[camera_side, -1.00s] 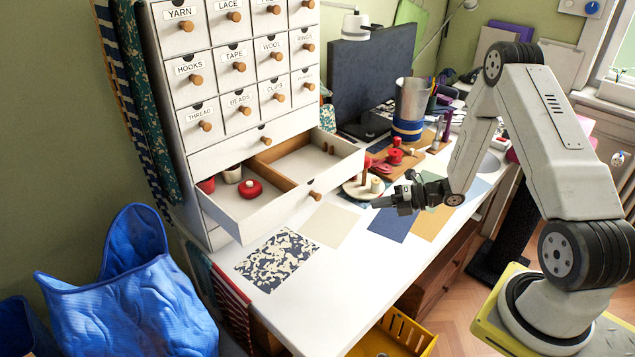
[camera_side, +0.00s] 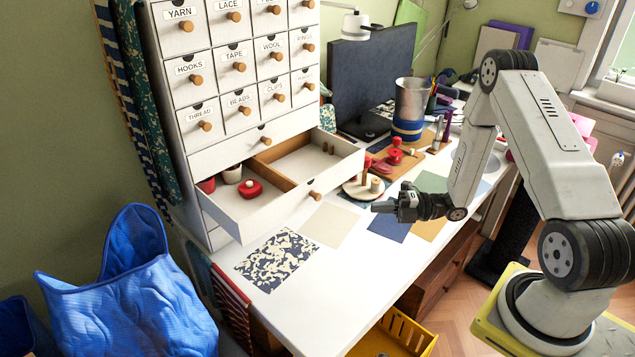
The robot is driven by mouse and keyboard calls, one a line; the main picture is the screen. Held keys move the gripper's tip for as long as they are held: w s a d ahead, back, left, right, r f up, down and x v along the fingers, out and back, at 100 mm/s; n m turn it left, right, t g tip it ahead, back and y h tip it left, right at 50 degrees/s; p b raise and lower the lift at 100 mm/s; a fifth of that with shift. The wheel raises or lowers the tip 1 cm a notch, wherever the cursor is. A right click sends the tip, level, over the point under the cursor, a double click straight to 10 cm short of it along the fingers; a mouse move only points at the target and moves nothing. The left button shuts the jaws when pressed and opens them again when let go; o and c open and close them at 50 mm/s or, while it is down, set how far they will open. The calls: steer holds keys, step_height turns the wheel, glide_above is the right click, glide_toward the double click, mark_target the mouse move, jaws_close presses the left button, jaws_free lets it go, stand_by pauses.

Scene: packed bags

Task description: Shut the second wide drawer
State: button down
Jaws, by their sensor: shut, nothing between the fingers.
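The second wide drawer (camera_side: 284,206) is the lower wide one in the white cabinet (camera_side: 200,147), and it stands pulled well out over the desk. It has a round wooden knob (camera_side: 315,195) and a wooden divider inside. Red and white items lie in its left compartment, and small brown pieces in the right one. The wide drawer above it (camera_side: 240,146) is shut. My gripper (camera_side: 376,207) is shut and empty. It is above the desk, to the right of the drawer front and apart from it, pointing left.
A round board with red and wooden pegs (camera_side: 357,191) stands on the desk between the drawer and the monitor side. A metal can (camera_side: 411,100) stands farther back. A blue bag (camera_side: 140,290) is at lower left.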

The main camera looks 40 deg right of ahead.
mark_target(339, 175)
steer(key=w+a, duration=0.6)
steer(key=w, duration=0.4)
stand_by(0.7)
steer(key=w, duration=1.8)
steer(key=shift+w, duration=0.1)
steer(key=shift+s, duration=0.2)
steer(key=shift+s, duration=1.6)
steer(key=v, duration=1)
steer(key=shift+s, duration=0.2)
